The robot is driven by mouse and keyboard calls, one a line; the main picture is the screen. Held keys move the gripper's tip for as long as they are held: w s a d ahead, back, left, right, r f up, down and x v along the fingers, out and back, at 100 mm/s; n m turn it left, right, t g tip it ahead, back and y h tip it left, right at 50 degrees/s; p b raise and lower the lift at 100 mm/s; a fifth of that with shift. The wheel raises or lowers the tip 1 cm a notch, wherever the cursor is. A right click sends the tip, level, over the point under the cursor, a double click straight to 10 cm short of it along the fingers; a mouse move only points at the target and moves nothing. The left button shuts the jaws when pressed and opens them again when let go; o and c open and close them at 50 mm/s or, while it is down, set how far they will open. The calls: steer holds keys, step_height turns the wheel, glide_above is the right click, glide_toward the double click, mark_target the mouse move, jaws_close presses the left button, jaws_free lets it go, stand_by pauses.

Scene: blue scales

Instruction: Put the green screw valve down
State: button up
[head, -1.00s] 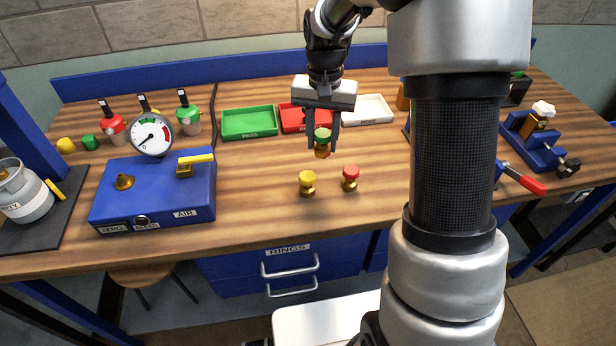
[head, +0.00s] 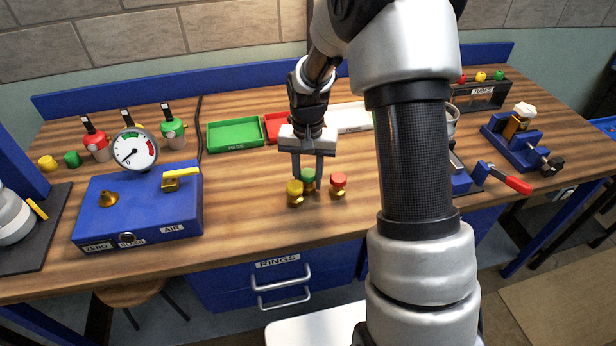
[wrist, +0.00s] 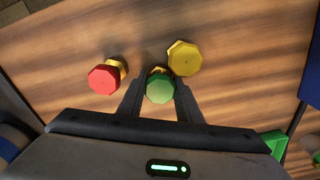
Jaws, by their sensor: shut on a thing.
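The green screw valve (head: 308,176) has a green knob over a brass body. My gripper (head: 308,182) is shut on it, low over the wooden bench. It also shows between the fingertips in the wrist view (wrist: 160,88). The yellow screw valve (head: 295,192) stands just left of it in the head view. The red screw valve (head: 338,184) stands a little to its right. In the wrist view the yellow valve (wrist: 184,58) is very close to the green one and the red valve (wrist: 104,78) is farther off. I cannot tell whether the green valve touches the bench.
A blue test box (head: 140,212) with a gauge (head: 134,150) stands left. A green tray (head: 235,133), a red tray (head: 275,125) and a white tray (head: 350,116) lie behind. A blue vice (head: 515,142) stands right. The bench in front of the valves is clear.

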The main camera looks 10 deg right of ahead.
steer(key=shift+f, duration=0.15)
steer(key=o, duration=1.1)
